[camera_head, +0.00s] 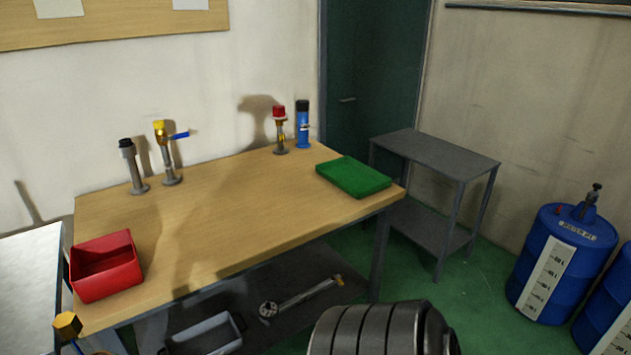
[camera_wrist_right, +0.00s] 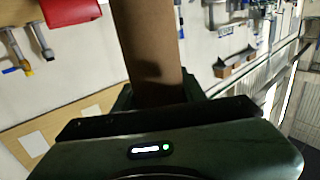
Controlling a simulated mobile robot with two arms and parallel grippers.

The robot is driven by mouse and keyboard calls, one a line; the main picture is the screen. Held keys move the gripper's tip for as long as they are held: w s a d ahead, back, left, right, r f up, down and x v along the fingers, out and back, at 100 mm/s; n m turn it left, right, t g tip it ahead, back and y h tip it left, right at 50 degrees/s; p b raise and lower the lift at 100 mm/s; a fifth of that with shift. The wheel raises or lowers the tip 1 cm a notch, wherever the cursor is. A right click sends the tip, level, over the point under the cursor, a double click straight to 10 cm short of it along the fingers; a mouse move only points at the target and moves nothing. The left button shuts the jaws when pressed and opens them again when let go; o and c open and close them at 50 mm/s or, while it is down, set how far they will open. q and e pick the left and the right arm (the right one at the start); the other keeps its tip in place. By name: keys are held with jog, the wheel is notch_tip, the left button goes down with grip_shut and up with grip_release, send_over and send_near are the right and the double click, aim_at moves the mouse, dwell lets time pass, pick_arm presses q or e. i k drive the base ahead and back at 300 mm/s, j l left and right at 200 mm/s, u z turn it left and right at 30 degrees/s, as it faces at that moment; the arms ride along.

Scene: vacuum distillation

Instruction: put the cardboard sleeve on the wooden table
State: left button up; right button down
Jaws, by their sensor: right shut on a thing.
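The cardboard sleeve (camera_wrist_right: 150,40) is a plain brown tube in the right wrist view, reaching up out of the top of the picture. My right gripper (camera_wrist_right: 158,96) is shut on its lower end, and the fingertips are partly hidden by the gripper body. The wooden table (camera_head: 215,220) stands in the middle of the head view with a wide bare top. The sleeve and both grippers are out of the head view.
A red bin (camera_head: 106,266) stands at the table's left front, a green block (camera_head: 353,177) at its right end. Several upright valve fittings (camera_head: 168,155) line the back edge. A grey side table (camera_head: 435,152) and blue drums (camera_head: 560,265) are at right. The table's middle is clear.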

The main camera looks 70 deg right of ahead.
aim_at(258, 218)
jog(key=i+l+z, duration=0.1)
jog(key=z, duration=0.35)
jog(key=i+z, duration=0.25)
jog(key=z, duration=0.2)
jog(key=i+l+z, duration=0.1)
jog(key=z, duration=0.35)
jog(key=i+j, duration=0.15)
jog(key=i, duration=0.3)
jog(key=i+j, duration=0.15)
jog(key=i, duration=0.35)
